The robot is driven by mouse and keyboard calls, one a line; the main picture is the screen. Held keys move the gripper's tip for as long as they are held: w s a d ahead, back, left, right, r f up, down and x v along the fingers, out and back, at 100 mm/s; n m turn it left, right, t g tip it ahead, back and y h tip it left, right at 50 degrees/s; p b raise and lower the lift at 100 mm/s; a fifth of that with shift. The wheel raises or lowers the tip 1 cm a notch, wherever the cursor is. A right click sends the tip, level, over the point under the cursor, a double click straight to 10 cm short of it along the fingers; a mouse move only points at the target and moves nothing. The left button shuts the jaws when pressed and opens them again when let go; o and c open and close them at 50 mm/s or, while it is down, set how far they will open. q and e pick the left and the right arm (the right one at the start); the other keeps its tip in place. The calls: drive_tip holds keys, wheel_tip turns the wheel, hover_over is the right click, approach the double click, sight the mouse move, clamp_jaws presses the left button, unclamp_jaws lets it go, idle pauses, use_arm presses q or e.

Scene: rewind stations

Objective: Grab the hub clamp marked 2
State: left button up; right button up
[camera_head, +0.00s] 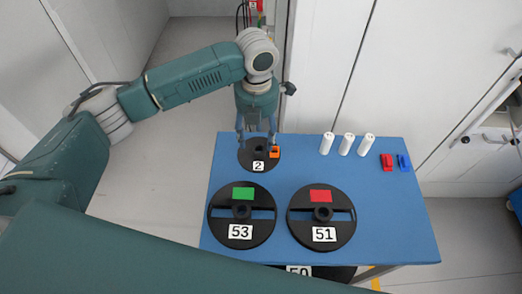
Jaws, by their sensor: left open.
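The hub clamp marked 2 (246,160) is a small black disc with a dark round centre and a white label reading 2. It lies at the far left of the blue table (386,225). My left gripper (257,136) points down from above at the disc's far side, with its two fingers apart and nothing seen between them. The fingers overlap the disc's far edge in the picture; I cannot tell whether they touch it. An orange block (275,152) sits at the disc's right side, close to the right finger. My right gripper is out of view.
Two larger black reels stand nearer, marked 53 (219,216) with a green patch and 51 (347,228) with a red patch. Several white cylinders (345,144), a red clip (387,162) and a blue clip (404,162) are farther right. The table's right front is clear.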

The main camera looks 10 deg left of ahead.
sight(259, 146)
use_arm(q)
drive_tip(key=shift+w+d+f, duration=0.1)
drive_tip(key=shift+d+f, duration=0.05)
drive_tip(key=shift+f, duration=0.6)
wheel_tip(259, 146, down, 4)
drive_tip(key=shift+w+r+p, duration=0.1)
drive_tip(key=shift+r+p, duration=0.05)
drive_tip(key=shift+p, duration=0.6)
drive_tip(key=shift+f, duration=0.35)
drive_tip(key=shift+c, duration=0.5)
clamp_jaws()
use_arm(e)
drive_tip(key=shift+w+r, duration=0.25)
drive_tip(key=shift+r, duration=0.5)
